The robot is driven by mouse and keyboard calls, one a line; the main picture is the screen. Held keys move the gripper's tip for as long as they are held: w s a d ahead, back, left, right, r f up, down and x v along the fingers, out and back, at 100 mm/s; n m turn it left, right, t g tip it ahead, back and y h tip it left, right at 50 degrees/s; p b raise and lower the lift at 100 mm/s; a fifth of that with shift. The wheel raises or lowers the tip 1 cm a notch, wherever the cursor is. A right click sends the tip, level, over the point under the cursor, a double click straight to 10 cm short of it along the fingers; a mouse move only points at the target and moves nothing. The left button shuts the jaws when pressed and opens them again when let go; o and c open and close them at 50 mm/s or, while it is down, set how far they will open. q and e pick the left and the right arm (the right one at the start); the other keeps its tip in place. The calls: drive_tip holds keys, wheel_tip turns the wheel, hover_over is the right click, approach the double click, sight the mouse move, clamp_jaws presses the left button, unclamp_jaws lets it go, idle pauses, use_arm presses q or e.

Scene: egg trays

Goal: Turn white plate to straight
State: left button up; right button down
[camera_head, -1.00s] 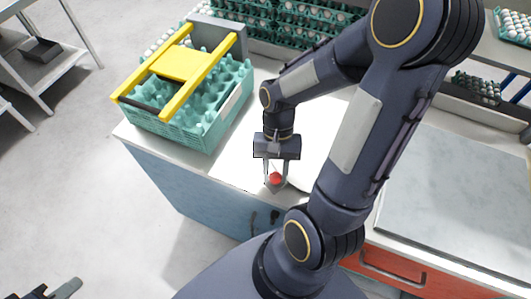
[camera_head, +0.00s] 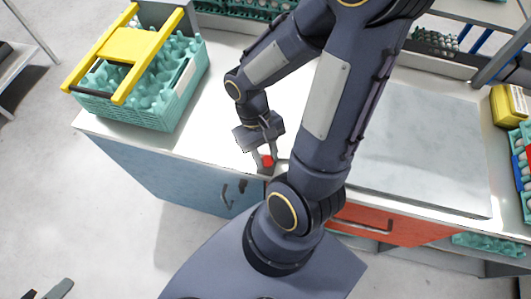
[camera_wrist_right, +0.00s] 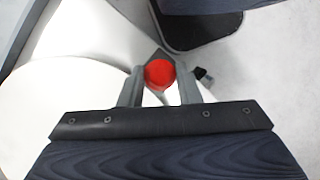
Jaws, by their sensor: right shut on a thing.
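My right gripper (camera_head: 265,159) is low over the counter's front edge and shut on a small red-topped grey piece (camera_head: 267,161). The red top (camera_wrist_right: 159,73) shows between both fingers in the right wrist view. My left gripper (camera_head: 46,291) shows only in part at the bottom left, away from the counter.
A teal crate (camera_head: 150,108) with egg trays and a yellow frame (camera_head: 130,45) stands at the counter's left end. A grey panel (camera_head: 420,150) covers the counter right of my arm. Yellow boxes (camera_head: 508,105) stand at the far right. Open floor lies in front.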

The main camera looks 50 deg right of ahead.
drive_tip(key=shift+s, duration=0.1)
drive_tip(key=c, duration=1.1)
unclamp_jaws()
drive_tip(key=shift+s+d, duration=0.1)
drive_tip(key=shift+o, duration=0.2)
drive_tip(key=v, duration=0.7)
drive_tip(key=shift+r+p, duration=0.35)
drive_tip(key=shift+r, duration=0.05)
drive_tip(key=shift+w, duration=0.25)
drive_tip(key=a+r+n+t+y, duration=0.1)
drive_tip(key=a+r+t+y, duration=0.1)
drive_tip(key=a+r+t, duration=0.4)
drive_tip(key=shift+s+a+r+n+t+y, duration=0.35)
drive_tip(key=shift+r+t, duration=0.5)
drive_tip(key=shift+t, duration=1.05)
